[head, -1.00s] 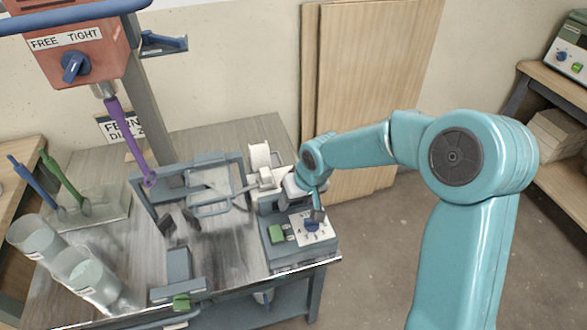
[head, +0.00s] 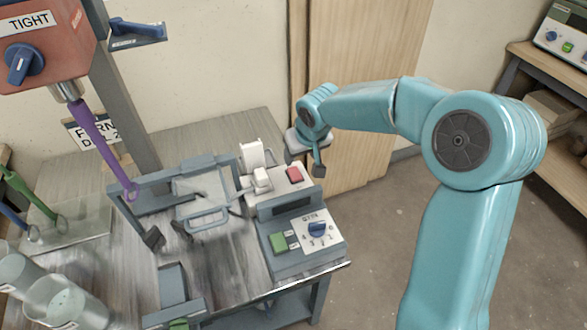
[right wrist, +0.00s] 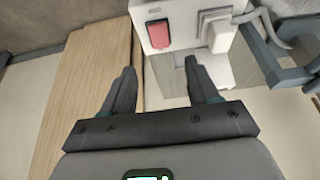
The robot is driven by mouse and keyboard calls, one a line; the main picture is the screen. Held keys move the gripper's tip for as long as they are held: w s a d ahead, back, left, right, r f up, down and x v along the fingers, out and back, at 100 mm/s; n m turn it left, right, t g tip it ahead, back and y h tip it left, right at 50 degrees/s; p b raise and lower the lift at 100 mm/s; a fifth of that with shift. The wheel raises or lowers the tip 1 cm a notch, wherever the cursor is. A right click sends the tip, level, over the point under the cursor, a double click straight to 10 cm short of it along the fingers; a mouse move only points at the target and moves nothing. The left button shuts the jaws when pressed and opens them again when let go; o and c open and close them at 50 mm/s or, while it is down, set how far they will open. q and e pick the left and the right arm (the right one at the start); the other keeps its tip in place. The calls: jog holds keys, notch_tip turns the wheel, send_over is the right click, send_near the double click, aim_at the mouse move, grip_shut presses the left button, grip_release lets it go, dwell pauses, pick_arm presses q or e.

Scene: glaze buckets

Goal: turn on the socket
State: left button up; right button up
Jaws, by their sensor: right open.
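The socket (head: 268,203) is a white box at the right back of the bench, just behind the grey control unit. On it are a red rocker switch (head: 295,175) and a white plug (head: 261,178). In the right wrist view the socket (right wrist: 181,10) is at the top, with the red switch (right wrist: 158,35) left of the plug (right wrist: 217,34). My right gripper (head: 310,158) is beside and above the socket, apart from it. In the wrist view its fingers (right wrist: 160,66) are spread and empty, pointing toward the socket. I cannot tell the rocker's position. My left gripper is not in view.
The control unit (head: 280,262) has a green button (head: 280,242) and a blue dial (head: 317,229). A hinged grey frame (head: 208,216) and a purple rod (head: 100,140) stand to the left. Clear buckets (head: 66,300) are at lower left. Wooden boards (head: 365,50) lean behind.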

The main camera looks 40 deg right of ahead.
aim_at(294, 172)
jog(key=x, duration=1)
jog(key=shift+f, duration=0.3)
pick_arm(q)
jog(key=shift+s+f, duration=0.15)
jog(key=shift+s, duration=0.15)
pick_arm(e)
jog(key=shift+w, duration=0.1)
jog(key=shift+f, duration=0.1)
